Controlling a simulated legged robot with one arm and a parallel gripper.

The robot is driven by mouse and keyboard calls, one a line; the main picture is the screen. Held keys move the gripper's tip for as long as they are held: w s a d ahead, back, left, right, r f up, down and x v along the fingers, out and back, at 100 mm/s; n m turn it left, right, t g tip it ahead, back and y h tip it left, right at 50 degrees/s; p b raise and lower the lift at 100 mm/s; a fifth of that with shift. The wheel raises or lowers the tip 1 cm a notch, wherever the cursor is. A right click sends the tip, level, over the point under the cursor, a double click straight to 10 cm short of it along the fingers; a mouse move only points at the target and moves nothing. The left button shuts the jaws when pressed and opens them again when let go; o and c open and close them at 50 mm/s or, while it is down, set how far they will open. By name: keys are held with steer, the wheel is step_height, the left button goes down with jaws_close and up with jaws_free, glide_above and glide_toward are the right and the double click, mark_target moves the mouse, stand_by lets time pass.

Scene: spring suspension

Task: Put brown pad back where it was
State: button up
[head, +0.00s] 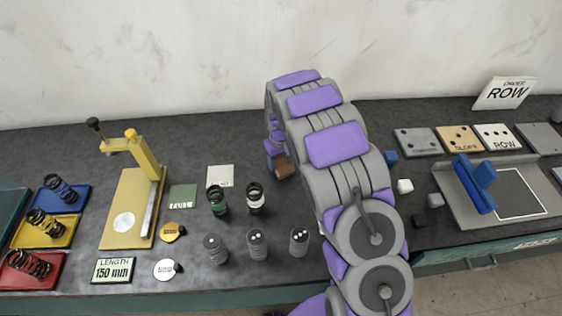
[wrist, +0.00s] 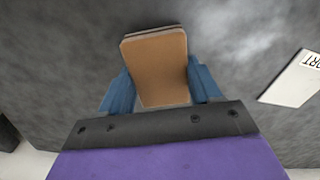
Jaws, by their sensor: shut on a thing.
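The brown pad (wrist: 158,62) is held between the two blue fingers of my gripper (wrist: 160,88) in the wrist view. Its flat tan face points at the camera, and a thin edge shows along its top. In the head view the brown pad (head: 285,169) shows as a small brown block beside the blue fingertip of my gripper (head: 274,163). It is left of my arm, near the middle of the table. I cannot tell whether the pad touches the table. My arm hides part of the table behind it.
A white card (head: 220,177) and dark springs (head: 256,198) lie left of my gripper. Right of my arm are small blue (head: 391,157), white (head: 405,186) and black (head: 420,221) blocks. A grey tray (head: 448,186) holds a blue piece (head: 474,185). A yellow press (head: 128,190) stands left.

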mark_target(281, 162)
steer(key=o, duration=1)
steer(key=shift+f, duration=0.1)
step_height(281, 162, up, 11)
steer(key=p, duration=0.2)
steer(key=s+d+r+m, duration=0.2)
steer(key=s+d+r, duration=0.3)
steer(key=s+r, duration=0.4)
steer(key=s+d+r+m, duration=0.1)
steer(key=s, duration=1)
steer(key=s+d+r+g, duration=0.1)
steer(key=s+r, duration=0.1)
steer(key=s, duration=1)
steer(key=s+d+r+m, duration=0.1)
steer(key=s+r, duration=0.1)
steer(key=s, duration=0.9)
steer(key=shift+s+d+r+m+g, duration=0.1)
steer(key=shift+s+d+m+g, duration=0.05)
steer(key=shift+d+m+g, duration=0.2)
steer(key=shift+a, duration=0.1)
